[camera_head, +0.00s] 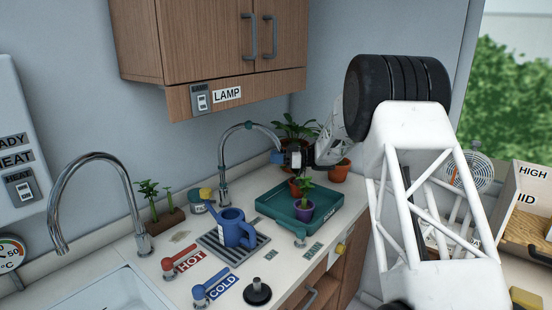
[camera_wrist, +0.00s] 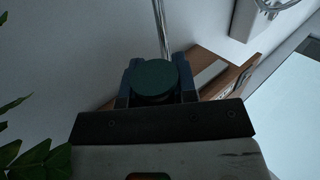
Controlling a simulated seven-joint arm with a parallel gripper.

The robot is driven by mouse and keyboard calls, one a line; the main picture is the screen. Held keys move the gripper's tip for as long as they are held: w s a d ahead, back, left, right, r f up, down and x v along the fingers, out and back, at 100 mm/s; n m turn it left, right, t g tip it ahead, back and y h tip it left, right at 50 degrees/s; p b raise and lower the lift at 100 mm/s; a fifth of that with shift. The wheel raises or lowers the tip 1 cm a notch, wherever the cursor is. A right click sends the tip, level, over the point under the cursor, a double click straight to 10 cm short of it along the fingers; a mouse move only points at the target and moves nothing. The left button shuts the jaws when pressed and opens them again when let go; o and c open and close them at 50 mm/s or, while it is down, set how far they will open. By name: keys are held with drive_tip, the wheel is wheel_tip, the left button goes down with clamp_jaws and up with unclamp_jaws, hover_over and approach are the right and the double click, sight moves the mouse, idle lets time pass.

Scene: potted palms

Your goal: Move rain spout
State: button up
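The rain spout (camera_head: 240,127) is a tall chrome curved pipe with teal fittings. It rises behind the blue watering can and arches right toward my gripper (camera_head: 278,157). In the wrist view, my gripper's blue fingers (camera_wrist: 155,88) stand on both sides of a dark green round knob (camera_wrist: 153,77), seemingly touching it. A chrome pipe (camera_wrist: 161,28) runs up behind the knob. The spout's outlet is hidden by the gripper in the head view. The teal tray (camera_head: 268,208) lies below and right, with a purple-potted palm (camera_head: 304,208) in it.
The blue watering can (camera_head: 233,230) stands on a drain grate (camera_head: 214,246). Red HOT (camera_head: 170,267) and blue COLD (camera_head: 200,293) levers are in front. Another chrome faucet (camera_head: 95,160) arches at left. A wooden cabinet (camera_head: 205,42) hangs above. Plants stand behind the tray.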

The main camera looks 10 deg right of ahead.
drive_tip(key=o, duration=0.4)
drive_tip(key=shift+s+d, duration=0.2)
drive_tip(key=shift+d, duration=1.1)
drive_tip(key=shift+s+d, duration=0.25)
drive_tip(key=shift+d, duration=1)
drive_tip(key=shift+s+d, duration=0.2)
drive_tip(key=shift+d, duration=1.1)
drive_tip(key=shift+r, duration=0.1)
